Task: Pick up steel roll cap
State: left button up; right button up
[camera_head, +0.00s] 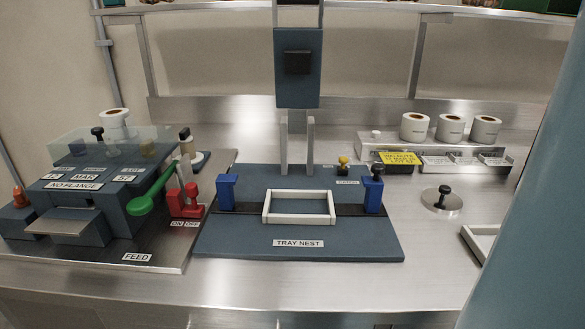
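The steel roll cap looks to be the round, shiny metal disc (432,205) with a black knob on top. It lies flat on the steel counter, right of the tray nest and in front of the label rolls. Nothing touches it. Neither of my grippers shows in the head view.
The blue tray nest (300,251) with a white frame stands in the middle. A labelled machine (120,212) with a green lever is at left. Several white rolls (450,127) stand at back right. A large blue-grey shape blocks the right edge. The counter around the cap is clear.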

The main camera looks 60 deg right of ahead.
aim_at(441, 200)
jog(key=z, duration=2.7)
